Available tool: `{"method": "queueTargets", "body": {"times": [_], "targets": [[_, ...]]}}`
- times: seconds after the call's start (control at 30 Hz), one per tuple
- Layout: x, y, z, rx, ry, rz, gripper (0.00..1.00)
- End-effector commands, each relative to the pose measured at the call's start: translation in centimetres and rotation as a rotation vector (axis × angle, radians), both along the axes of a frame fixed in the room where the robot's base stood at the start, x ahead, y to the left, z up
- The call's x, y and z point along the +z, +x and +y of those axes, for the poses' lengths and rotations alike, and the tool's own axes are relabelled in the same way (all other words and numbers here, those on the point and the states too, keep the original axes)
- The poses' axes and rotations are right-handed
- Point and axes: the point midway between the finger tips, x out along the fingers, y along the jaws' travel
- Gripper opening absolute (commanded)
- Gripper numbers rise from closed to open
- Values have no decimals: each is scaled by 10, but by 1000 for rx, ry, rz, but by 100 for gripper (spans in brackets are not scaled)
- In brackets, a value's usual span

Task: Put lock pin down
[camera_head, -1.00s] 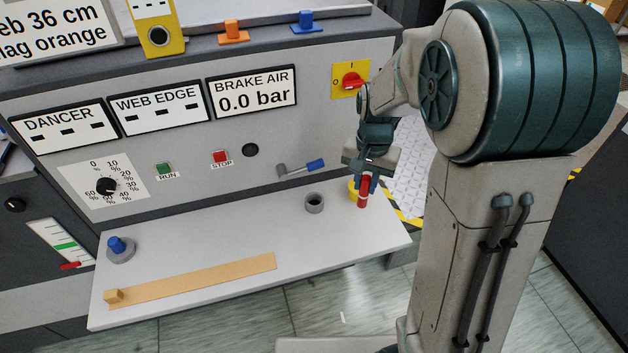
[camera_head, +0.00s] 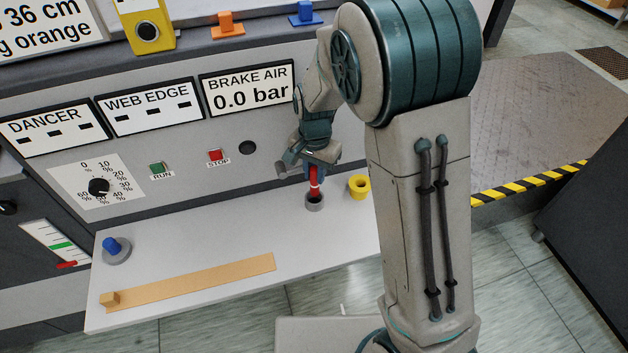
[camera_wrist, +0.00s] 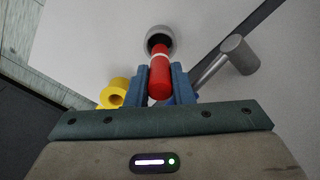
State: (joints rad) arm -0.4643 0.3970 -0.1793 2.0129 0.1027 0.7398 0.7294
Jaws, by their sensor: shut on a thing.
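The lock pin is a red cylinder with a pale band (camera_head: 314,183), held upright in my gripper (camera_head: 312,166). In the wrist view the red pin (camera_wrist: 159,78) sits between the two blue fingers (camera_wrist: 161,88), which are closed on it. A grey ring-shaped holder (camera_head: 314,204) stands on the white shelf directly under the pin. In the wrist view the pin's far end lies at the mouth of the grey holder (camera_wrist: 158,34). I cannot tell how far it is inside.
A yellow ring (camera_head: 359,187) stands on the shelf just right of the grey holder. A grey lever (camera_wrist: 232,58) is close on the right in the wrist view. A tan strip (camera_head: 190,283) and a blue knob (camera_head: 112,247) are farther left. The shelf (camera_head: 250,225) between is clear.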

Motion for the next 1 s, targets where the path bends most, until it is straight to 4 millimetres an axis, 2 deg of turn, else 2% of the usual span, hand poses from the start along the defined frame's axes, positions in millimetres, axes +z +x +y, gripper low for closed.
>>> {"method": "queueTargets", "body": {"times": [0.3, 0.7, 0.73, 0.8, 1.0], "targets": [[-39, -1, 2, 3, -2, 3, 0], [-45, 0, 2, 3, 0, 1, 0], [-44, 0, 2, 3, 0, 1, 26], [-43, 0, 2, 3, 0, 1, 43], [-43, 0, 1, 2, 0, 1, 43]]}}
